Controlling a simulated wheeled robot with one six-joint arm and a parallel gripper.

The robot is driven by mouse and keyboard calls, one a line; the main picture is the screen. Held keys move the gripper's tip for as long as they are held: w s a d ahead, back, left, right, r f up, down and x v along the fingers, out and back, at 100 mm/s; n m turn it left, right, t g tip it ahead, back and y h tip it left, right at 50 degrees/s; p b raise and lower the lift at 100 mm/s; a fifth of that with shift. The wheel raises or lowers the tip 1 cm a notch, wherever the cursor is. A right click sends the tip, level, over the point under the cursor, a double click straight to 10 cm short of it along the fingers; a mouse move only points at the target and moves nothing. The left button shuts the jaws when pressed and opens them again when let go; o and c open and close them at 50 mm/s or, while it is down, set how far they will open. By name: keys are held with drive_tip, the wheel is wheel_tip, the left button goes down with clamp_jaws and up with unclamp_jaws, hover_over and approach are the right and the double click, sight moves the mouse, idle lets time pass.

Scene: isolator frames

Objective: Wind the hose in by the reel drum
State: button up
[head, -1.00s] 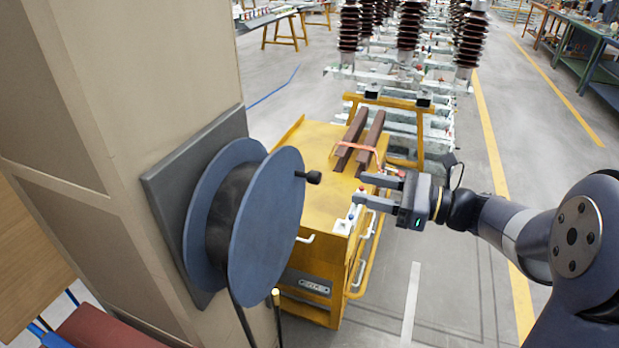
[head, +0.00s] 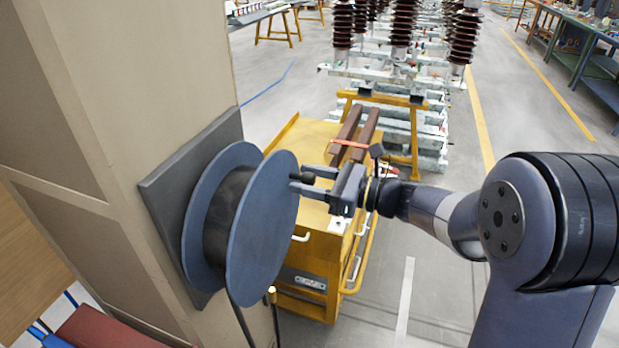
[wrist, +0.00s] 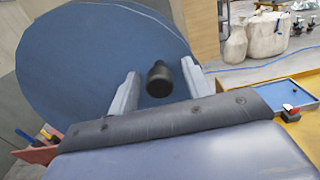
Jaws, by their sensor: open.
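The blue reel drum (head: 265,228) is mounted on a grey plate (head: 168,198) on the beige column. The dark hose (head: 224,215) is wound between its two discs, and its end hangs down below the drum. A black crank knob (wrist: 159,79) sticks out from the front disc. My gripper (head: 304,184) is open at the right edge of the drum, pointing at the disc. In the wrist view the knob lies between the two fingers (wrist: 158,88), with a gap visible on both sides. In the head view my fingers partly hide the knob.
A yellow cart (head: 312,247) with brown bars on top (head: 355,135) stands right behind the drum, below my gripper. The beige column (head: 120,110) fills the left. Racks with brown insulators (head: 403,25) stand farther back.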

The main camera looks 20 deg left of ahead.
drive_tip(key=shift+c, duration=0.4)
clamp_jaws()
drive_tip(key=shift+w+f, duration=0.1)
